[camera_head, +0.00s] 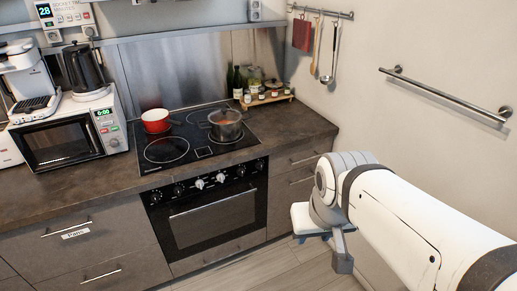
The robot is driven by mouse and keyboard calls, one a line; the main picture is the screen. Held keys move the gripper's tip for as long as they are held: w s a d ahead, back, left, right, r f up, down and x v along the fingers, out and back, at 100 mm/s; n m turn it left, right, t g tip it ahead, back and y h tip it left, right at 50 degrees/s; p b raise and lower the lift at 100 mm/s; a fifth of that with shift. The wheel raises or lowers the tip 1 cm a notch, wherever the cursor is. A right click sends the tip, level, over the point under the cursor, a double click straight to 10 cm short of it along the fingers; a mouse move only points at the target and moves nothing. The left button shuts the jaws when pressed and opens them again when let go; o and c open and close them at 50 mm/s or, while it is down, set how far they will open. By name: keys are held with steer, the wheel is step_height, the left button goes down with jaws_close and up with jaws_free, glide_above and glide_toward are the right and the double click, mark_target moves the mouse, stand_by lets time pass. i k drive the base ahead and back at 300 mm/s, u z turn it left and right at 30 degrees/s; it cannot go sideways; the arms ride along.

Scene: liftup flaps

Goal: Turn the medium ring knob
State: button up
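The oven front (212,215) below the cooktop carries a row of several knobs. Two of them are pale, a left one (199,184) and a right one (221,177); the others are dark. I cannot read any marking that tells which is the medium ring knob. The black cooktop (200,150) above has several ring zones. My gripper (341,256) hangs at the end of my white arm, right of the oven and apart from the knobs. Its fingers are partly hidden, so I cannot tell whether it is open or shut.
A red pot (156,121) and a steel pot (226,125) stand on the cooktop. A microwave (68,138) is at left. An oven handle (212,204) sticks out below the knobs. Floor in front of the oven is clear. A wall rail (445,95) is at right.

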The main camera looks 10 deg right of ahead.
mark_target(260, 166)
steer(key=i, duration=0.9)
steer(key=u, duration=0.05)
